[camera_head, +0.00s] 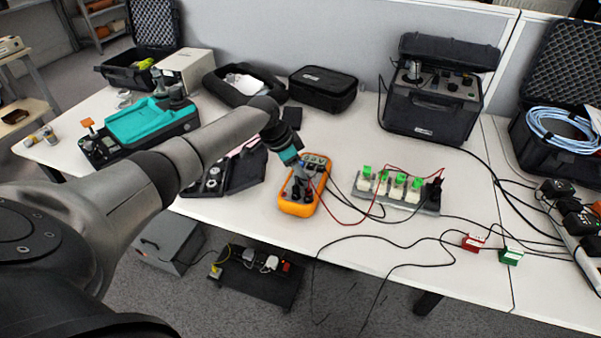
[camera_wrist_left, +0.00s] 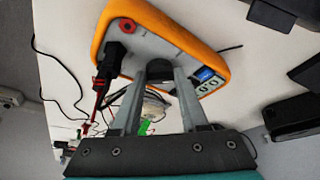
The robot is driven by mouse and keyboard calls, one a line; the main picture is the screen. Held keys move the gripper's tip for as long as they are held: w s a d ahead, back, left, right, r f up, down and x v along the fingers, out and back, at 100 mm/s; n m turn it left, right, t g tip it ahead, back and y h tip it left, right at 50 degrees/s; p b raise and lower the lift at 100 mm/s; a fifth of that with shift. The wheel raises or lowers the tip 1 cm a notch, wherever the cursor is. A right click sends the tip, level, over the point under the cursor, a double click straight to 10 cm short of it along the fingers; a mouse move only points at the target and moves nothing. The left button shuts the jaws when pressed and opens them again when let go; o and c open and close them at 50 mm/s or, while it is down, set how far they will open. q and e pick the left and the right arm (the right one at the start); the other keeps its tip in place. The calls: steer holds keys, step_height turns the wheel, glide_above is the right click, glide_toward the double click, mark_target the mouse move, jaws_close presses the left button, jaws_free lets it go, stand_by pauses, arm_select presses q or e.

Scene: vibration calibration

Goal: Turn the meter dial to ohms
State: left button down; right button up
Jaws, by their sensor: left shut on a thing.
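The orange meter (camera_head: 298,209) lies face up on the white table near its front edge, at the middle of the head view. It also shows in the left wrist view (camera_wrist_left: 112,27), with its dark round dial (camera_wrist_left: 159,68) on the grey face. My left gripper (camera_head: 300,176) reaches down over the meter. In the left wrist view its two fingers (camera_wrist_left: 159,80) are on either side of the dial, shut on it. The dial's markings and pointer are hidden or too small to read. My right gripper is not in view.
Red and black leads run from the meter's lower end across the table. A grey strip with green-topped blocks (camera_head: 398,190) stands right of the meter. An open black case (camera_head: 222,172) lies to its left. A dark instrument case (camera_head: 432,100) and a small black case (camera_head: 323,88) stand behind.

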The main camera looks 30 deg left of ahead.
arm_select(q)
steer(key=shift+f, duration=0.1)
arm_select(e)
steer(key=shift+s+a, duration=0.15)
arm_select(q)
steer(key=shift+c, duration=2.2)
jaws_free()
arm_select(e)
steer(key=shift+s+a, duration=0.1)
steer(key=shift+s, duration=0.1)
arm_select(q)
steer(key=shift+s+a+r, duration=0.1)
steer(key=shift+s+r, duration=0.05)
steer(key=shift+r, duration=0.35)
steer(key=p+v, duration=0.4)
steer(key=v, duration=1)
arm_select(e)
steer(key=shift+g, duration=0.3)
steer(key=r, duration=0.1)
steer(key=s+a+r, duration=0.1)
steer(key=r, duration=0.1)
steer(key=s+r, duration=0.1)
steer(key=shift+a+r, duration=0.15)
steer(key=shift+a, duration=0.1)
arm_select(q)
steer(key=shift+s+r, duration=0.1)
steer(key=shift+r, duration=0.05)
